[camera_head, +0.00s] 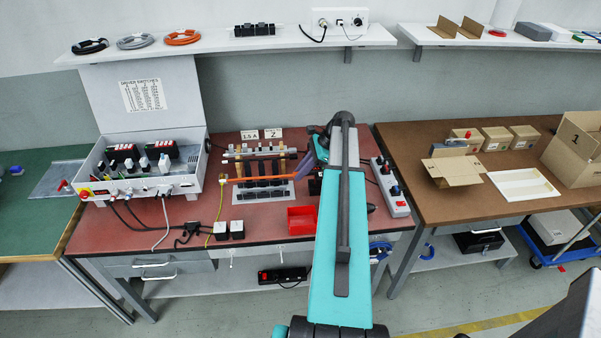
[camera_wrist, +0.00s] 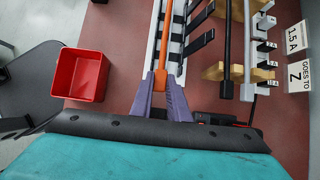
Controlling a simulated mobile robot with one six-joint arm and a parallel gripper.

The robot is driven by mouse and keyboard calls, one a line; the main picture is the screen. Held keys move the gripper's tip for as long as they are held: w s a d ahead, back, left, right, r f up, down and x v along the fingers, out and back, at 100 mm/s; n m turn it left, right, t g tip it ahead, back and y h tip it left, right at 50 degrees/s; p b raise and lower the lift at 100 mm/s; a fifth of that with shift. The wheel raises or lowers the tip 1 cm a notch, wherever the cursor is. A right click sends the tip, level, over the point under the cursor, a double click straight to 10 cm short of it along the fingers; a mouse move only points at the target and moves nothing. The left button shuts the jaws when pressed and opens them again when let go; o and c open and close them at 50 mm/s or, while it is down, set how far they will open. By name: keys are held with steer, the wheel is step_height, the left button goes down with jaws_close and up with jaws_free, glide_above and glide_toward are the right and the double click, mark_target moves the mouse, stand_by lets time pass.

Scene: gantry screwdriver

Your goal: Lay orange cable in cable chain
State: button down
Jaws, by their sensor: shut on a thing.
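My gripper (camera_wrist: 161,82), with purple fingers, is shut on the near end of the orange cable (camera_wrist: 179,40). In the head view my gripper (camera_head: 301,168) is at the right end of the fixture, and the orange cable (camera_head: 252,180) stretches left from it, looking nearly straight. The cable chain, black cross pieces on a white base (camera_wrist: 201,42), lies under and beside the cable; it also shows in the head view (camera_head: 264,194). I cannot tell whether the cable sits inside the chain or just above it. My arm hides the area right of the fixture.
A red bin (camera_wrist: 80,75) stands beside the chain. Yellow-brown holders with rods (camera_wrist: 238,72) stand on the other side, near label cards (camera_wrist: 298,76). A control case (camera_head: 140,170) is at the left and a grey switch box (camera_head: 391,187) at the right. The front table strip is partly clear.

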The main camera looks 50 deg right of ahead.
steer(key=shift+f+b, duration=1.5)
steer(key=shift+f, duration=1.4)
steer(key=c, duration=1.6)
jaws_free()
steer(key=b+v, duration=0.2)
steer(key=v, duration=1.1)
steer(key=shift+f+b, duration=0.1)
steer(key=shift+b, duration=0.25)
steer(key=shift+s+d+r, duration=0.2)
steer(key=shift+r, duration=0.2)
